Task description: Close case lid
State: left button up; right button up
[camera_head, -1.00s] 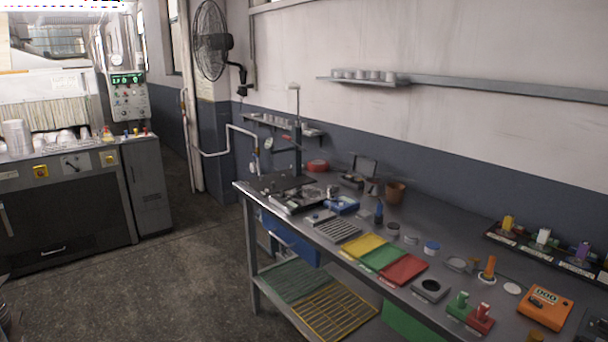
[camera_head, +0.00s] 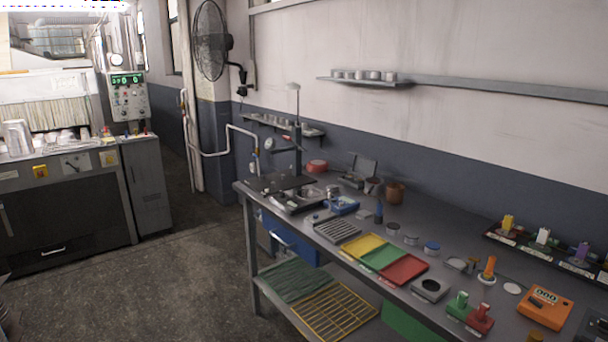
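A small dark grey case (camera_head: 352,180) sits toward the back of the metal workbench. Its raised lid (camera_head: 362,166) appears to stand open, tilted up behind the base. The case is small in this view, so its hinge and contents cannot be made out. Neither of my grippers is in view, and nothing of mine touches the case.
The workbench (camera_head: 460,232) also holds a stand (camera_head: 297,150), a brown cup (camera_head: 395,193), yellow, green and red mats (camera_head: 403,270), and an orange meter (camera_head: 545,307). A wall shelf (camera_head: 450,84) hangs above. Open floor (camera_head: 170,285) lies left of the bench.

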aim_at(364, 166)
jog(key=i+j, duration=0.1)
jog(key=i, duration=0.5)
jog(key=i+j+z, duration=0.1)
jog(key=i, duration=0.55)
jog(key=i+j, duration=0.2)
jog(key=i, duration=0.4)
jog(key=i+j, duration=0.15)
jog(key=i, duration=0.5)
jog(key=l+z, duration=0.05)
